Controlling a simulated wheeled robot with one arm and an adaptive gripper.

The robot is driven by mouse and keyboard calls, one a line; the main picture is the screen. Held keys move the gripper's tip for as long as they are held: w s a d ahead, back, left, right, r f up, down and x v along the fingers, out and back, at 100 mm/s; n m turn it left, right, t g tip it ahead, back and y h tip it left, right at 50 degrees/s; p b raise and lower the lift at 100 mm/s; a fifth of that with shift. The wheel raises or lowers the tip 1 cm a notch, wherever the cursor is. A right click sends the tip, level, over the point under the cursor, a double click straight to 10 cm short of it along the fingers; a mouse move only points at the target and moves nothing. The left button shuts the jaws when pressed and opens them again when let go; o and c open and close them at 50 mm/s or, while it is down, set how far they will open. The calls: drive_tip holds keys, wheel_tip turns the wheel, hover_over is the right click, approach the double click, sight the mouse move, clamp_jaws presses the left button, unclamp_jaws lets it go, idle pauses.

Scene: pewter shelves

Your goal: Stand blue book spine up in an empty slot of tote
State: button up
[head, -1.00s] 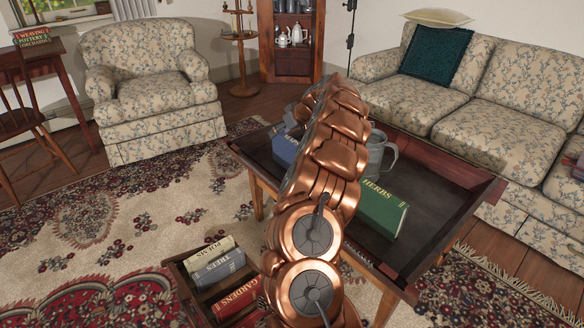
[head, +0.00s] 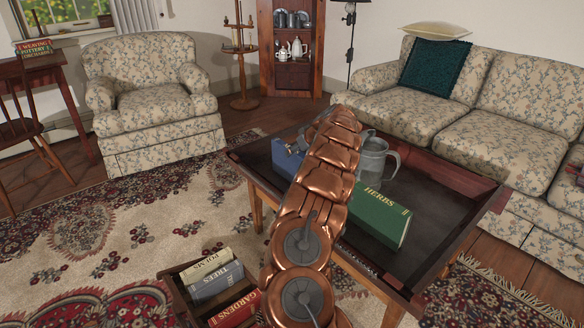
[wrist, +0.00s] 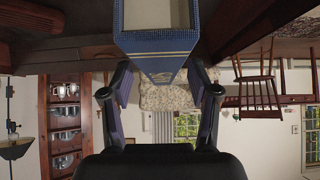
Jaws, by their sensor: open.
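The blue book (head: 285,157) lies on the dark tray-topped table, partly hidden by my arm in the head view. In the wrist view its blue cover with a pale line (wrist: 158,42) is close ahead, between the lines of my two fingers. My gripper (wrist: 159,74) is open, with a finger on either side of the book's near end; I cannot tell whether they touch it. In the head view my gripper is mostly hidden behind my arm. The wooden tote (head: 178,291) stands low at the front left, holding the books Poems (head: 207,265), Trees (head: 217,281) and Gardens (head: 232,310).
An armchair (head: 155,95) and a sofa (head: 480,120) stand behind.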

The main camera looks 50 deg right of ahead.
drive_tip(key=x, duration=0.3)
drive_tip(key=shift+w+f+b, duration=0.15)
drive_tip(key=shift+b, duration=0.25)
clamp_jaws()
idle(0.5)
